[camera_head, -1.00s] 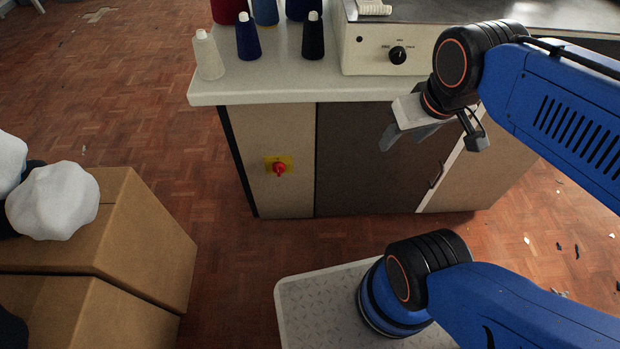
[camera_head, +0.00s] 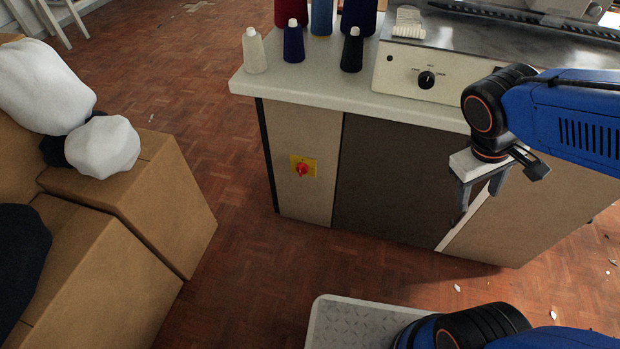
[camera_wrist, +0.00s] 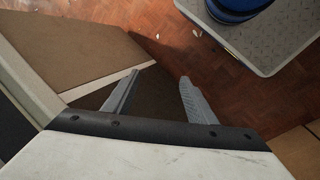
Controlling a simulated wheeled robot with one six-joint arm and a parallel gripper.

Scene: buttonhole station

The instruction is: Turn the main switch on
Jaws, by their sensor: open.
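The main switch (camera_head: 303,169) is a red rotary knob on a yellow plate, set on the beige front panel of the cabinet at the left. It is small in the head view, and its exact knob angle is hard to tell. My gripper (camera_head: 481,203) hangs pointing down in front of the cabinet, well to the right of the switch. Its two grey fingers are apart and empty. In the wrist view my gripper (camera_wrist: 160,95) shows both fingers spread, with floor and the cabinet front beyond. The switch is not in the wrist view.
Cardboard boxes (camera_head: 150,195) with white and dark bundles stand at the left. Cones of thread (camera_head: 293,42) and a machine with a black dial (camera_head: 426,80) sit on the worktop (camera_head: 300,90). Parquet floor (camera_head: 245,235) lies clear between boxes and cabinet.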

